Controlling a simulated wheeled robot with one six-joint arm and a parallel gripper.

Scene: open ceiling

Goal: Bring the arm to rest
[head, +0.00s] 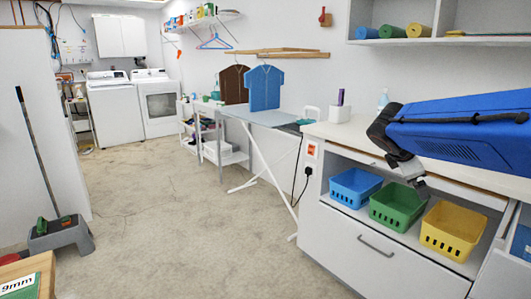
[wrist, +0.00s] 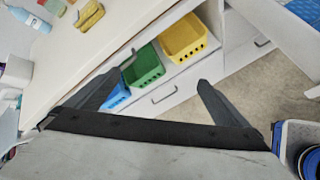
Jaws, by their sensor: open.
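My arm (head: 465,130) reaches in from the right edge in the head view, in front of the white counter. Its blue link covers part of the counter top. My gripper (head: 418,182) hangs at the arm's left end, in front of the open shelf with baskets. In the wrist view my gripper (wrist: 159,77) shows two dark fingers spread wide apart, with nothing held between them. A green basket (wrist: 144,68) and a drawer front show beyond the fingers. Whether the fingers touch anything is hard to tell, but they look clear of the baskets.
The shelf holds a blue basket (head: 354,188), a green basket (head: 397,207) and a yellow basket (head: 452,230). An ironing board (head: 262,115) stands left of the counter (head: 345,130). The floor between is clear.

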